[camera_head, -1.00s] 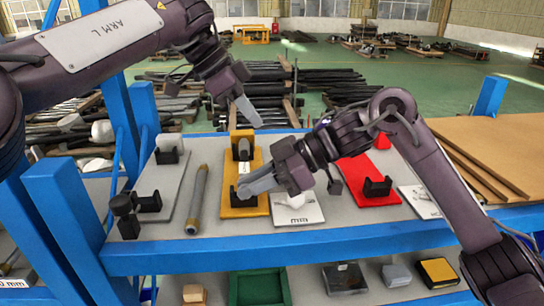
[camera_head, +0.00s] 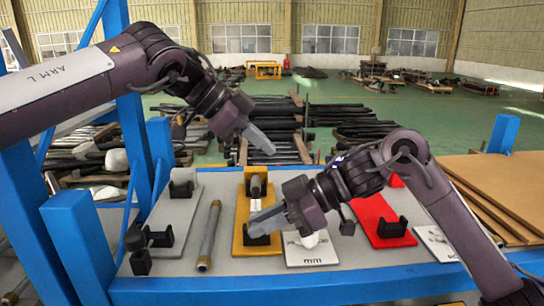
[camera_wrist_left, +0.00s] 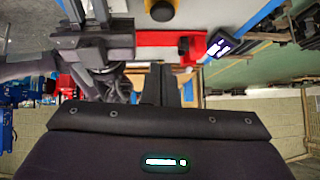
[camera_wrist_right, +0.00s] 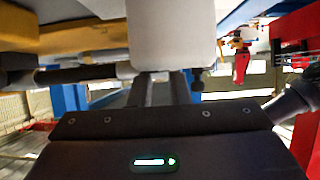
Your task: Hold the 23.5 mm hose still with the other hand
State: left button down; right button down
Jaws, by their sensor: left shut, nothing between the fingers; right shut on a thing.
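A yellow board (camera_head: 241,240) on the shelf carries black cradles front and back. A pale hose end (camera_head: 255,187) shows at its rear cradle. My right gripper (camera_head: 255,225) is low at the board's front cradle, shut on what appears to be this hose. Its fingers and wrist hide the grip, and I cannot read the hose size. In the right wrist view a large pale block (camera_wrist_right: 170,35) lies just beyond the fingers. My left gripper (camera_head: 264,142) is shut and empty, above and behind the board; its fingers also show in the left wrist view (camera_wrist_left: 168,85).
A loose grey hose (camera_head: 209,236) lies left of the yellow board. A white board with black cradles (camera_head: 171,215) stands further left, a red board (camera_head: 372,222) to the right. A blue post (camera_head: 75,240) rises at the left. Brown sheets (camera_head: 490,190) lie at the right.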

pick_arm(q)
jog(key=x, duration=0.9)
jog(key=shift+f, duration=0.1)
pick_arm(e)
jog(key=shift+d, duration=0.1)
pick_arm(q)
notch_tip(320, 180, down, 2)
jog(key=shift+w+f, duration=0.1)
jog(key=shift+f, duration=0.05)
jog(key=shift+a+f, duration=0.2)
jog(key=shift+f, duration=0.35)
